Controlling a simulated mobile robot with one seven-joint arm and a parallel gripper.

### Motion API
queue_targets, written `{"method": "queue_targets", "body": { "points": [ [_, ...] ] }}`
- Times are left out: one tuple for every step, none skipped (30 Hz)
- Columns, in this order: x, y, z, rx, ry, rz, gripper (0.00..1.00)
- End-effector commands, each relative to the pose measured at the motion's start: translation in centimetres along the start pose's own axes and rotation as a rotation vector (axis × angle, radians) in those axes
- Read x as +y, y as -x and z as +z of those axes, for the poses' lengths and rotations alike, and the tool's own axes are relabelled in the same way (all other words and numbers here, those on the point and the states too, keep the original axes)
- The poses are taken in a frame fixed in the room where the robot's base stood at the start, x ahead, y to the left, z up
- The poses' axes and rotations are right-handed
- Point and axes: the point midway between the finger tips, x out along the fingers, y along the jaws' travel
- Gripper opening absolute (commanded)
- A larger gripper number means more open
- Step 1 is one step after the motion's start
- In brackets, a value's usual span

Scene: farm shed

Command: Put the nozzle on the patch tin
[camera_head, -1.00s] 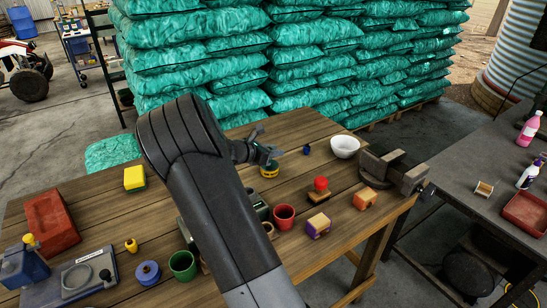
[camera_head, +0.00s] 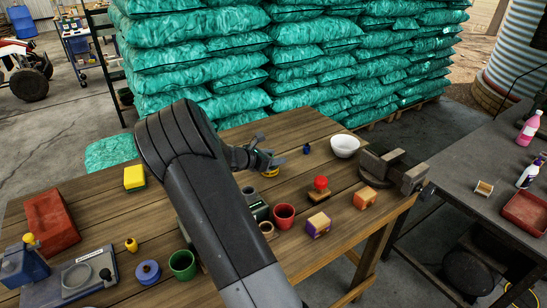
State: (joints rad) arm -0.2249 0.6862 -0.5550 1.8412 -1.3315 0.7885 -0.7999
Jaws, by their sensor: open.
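My gripper (camera_head: 269,153) is open at the far side of the wooden table, low over a small round yellow tin (camera_head: 270,173), which looks like the patch tin. The fingers hide much of the tin's top, and I cannot tell whether they touch it. No nozzle can be made out for certain. A small dark blue piece (camera_head: 306,149) stands on the table just right of the gripper, and a small yellow knob-shaped piece (camera_head: 131,245) stands at the front left; either could be the nozzle. My arm covers the middle of the table.
A white bowl (camera_head: 345,146) and a vise (camera_head: 395,172) stand right of the gripper. A red mug (camera_head: 284,216), a green mug (camera_head: 183,264) and several coloured blocks stand nearer. A yellow-green sponge (camera_head: 134,178) and red box (camera_head: 49,222) lie left. Stacked teal sacks (camera_head: 300,60) rise behind.

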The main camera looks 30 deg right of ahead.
Motion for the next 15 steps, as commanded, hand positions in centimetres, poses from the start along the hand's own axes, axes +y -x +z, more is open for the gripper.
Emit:
{"method": "queue_targets", "body": {
  "points": [
    [0.0, 0.0, 0.1, 0.0, 0.0, 0.0, 0.46],
    [0.0, 0.1, 0.1, 0.0, -0.001, 0.0, 0.46],
    [0.0, 0.1, 0.3, 0.0, -0.002, 0.001, 0.46],
    [0.1, 0.4, 0.3, 0.0, -0.001, 0.002, 0.46],
    [0.1, 0.8, 0.3, 0.0, -0.001, 0.002, 0.46],
    [0.1, 1.4, 0.3, 0.0, -0.001, 0.004, 0.46],
    [0.1, 1.8, 0.3, 0.001, -0.001, 0.004, 0.46],
    [0.1, 2.4, 0.3, 0.001, -0.001, 0.004, 0.46],
    [0.1, 3.3, 0.3, 0.001, -0.001, 0.005, 0.46],
    [0.1, 3.9, 0.3, 0.002, -0.001, 0.005, 0.46],
    [0.1, 4.6, 0.3, 0.001, 0.0, 0.005, 0.46],
    [0.1, 5.5, 0.3, 0.001, 0.0, 0.006, 0.46],
    [0.1, 6.2, 0.3, 0.001, -0.001, 0.005, 0.46],
    [0.1, 6.8, 0.3, 0.001, -0.002, 0.004, 0.46],
    [0.1, 7.7, 0.3, 0.001, -0.002, 0.005, 0.46]
  ]
}}
